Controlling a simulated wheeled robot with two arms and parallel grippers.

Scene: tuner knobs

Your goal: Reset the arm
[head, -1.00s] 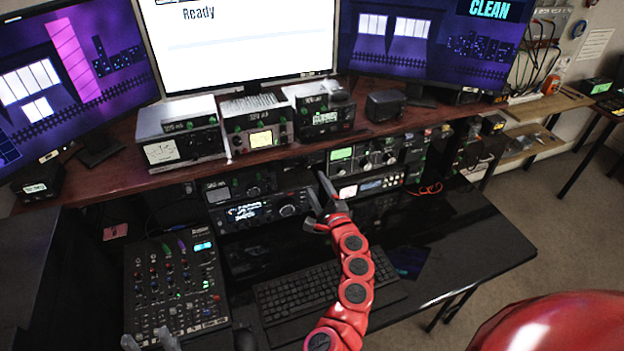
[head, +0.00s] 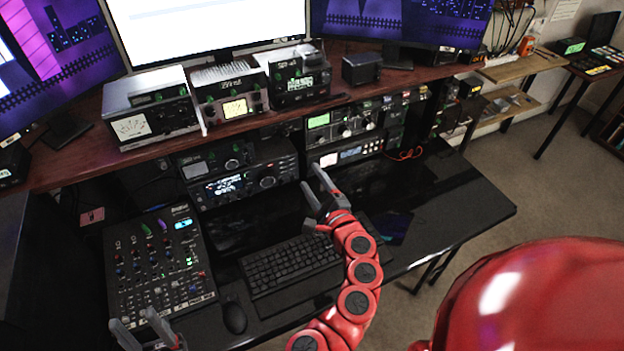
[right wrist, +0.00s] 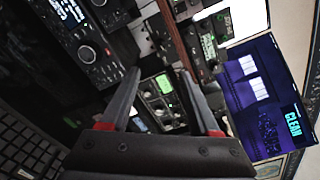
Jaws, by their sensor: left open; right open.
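My right gripper (head: 318,190) is at the end of the red arm, above the black desk and in front of the radio with the green display (head: 338,128). It is open and empty. In the right wrist view its two fingers (right wrist: 158,98) stand apart with that radio between them, some way beyond the tips. My left gripper (head: 135,328) shows at the lower left edge of the head view, over the front of the mixer (head: 158,262). Its fingers are apart and nothing is between them. The rest of my left arm is out of view.
A black keyboard (head: 290,264) and a mouse (head: 234,317) lie on the desk (head: 455,200). A radio with a blue display (head: 240,180) stands left of my right gripper. The wooden shelf (head: 75,165) carries several devices and monitors. The desk's right side is mostly clear.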

